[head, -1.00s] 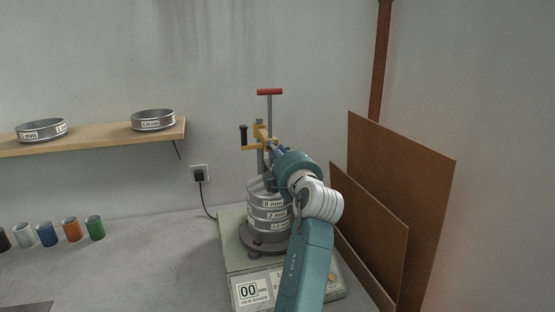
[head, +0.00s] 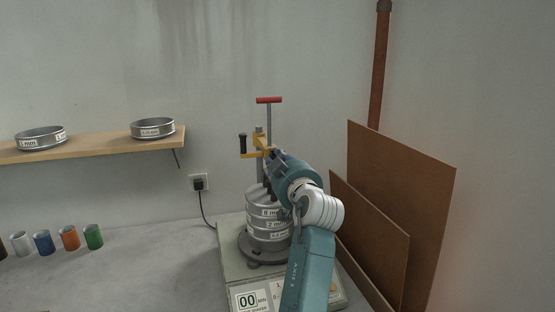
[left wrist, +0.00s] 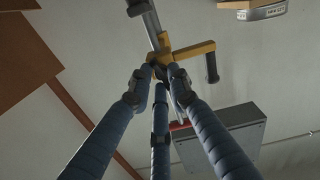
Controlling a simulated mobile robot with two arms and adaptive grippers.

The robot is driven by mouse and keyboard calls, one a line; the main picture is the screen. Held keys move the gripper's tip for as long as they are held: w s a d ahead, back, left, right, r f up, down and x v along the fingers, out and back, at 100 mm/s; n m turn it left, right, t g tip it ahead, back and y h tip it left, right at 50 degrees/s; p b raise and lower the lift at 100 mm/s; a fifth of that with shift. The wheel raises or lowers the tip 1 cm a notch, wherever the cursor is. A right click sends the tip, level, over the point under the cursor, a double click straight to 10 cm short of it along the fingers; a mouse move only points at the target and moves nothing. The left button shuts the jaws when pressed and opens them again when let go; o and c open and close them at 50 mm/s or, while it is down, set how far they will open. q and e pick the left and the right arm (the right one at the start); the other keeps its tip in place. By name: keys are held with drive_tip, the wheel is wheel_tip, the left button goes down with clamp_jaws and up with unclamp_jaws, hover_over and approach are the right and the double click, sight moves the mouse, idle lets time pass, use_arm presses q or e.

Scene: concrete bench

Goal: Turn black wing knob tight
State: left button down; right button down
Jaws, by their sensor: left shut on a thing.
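The sieve shaker stands on the bench, with a stack of sieves (head: 268,222) on its base (head: 236,262) and a steel column topped by a red T-handle (head: 269,100). A yellow clamp arm (head: 250,154) with a black crank grip (head: 243,143) sits on the column; the clamp arm also shows in the left wrist view (left wrist: 193,49). My left gripper (head: 270,164) reaches the column just below the clamp. In the left wrist view its blue fingers (left wrist: 161,76) close together at the clamp, around the black wing knob, which they mostly hide. My right gripper is out of view.
Brown boards (head: 405,190) lean on the wall to the right, close to my arm. A shelf (head: 100,143) with two sieves is at the left. Several coloured cups (head: 69,238) stand on the bench below it. Bare bench lies between cups and shaker.

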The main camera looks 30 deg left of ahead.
use_arm(q)
drive_tip(key=shift+a+m+p, duration=0.1)
drive_tip(key=shift+m+p, duration=0.2)
drive_tip(key=shift+m, duration=0.9)
drive_tip(key=c, duration=1.8)
unclamp_jaws()
drive_tip(key=shift+o, duration=0.6)
drive_tip(key=shift+a, duration=0.1)
wheel_tip(320, 180, up, 10)
drive_tip(key=shift+f, duration=0.1)
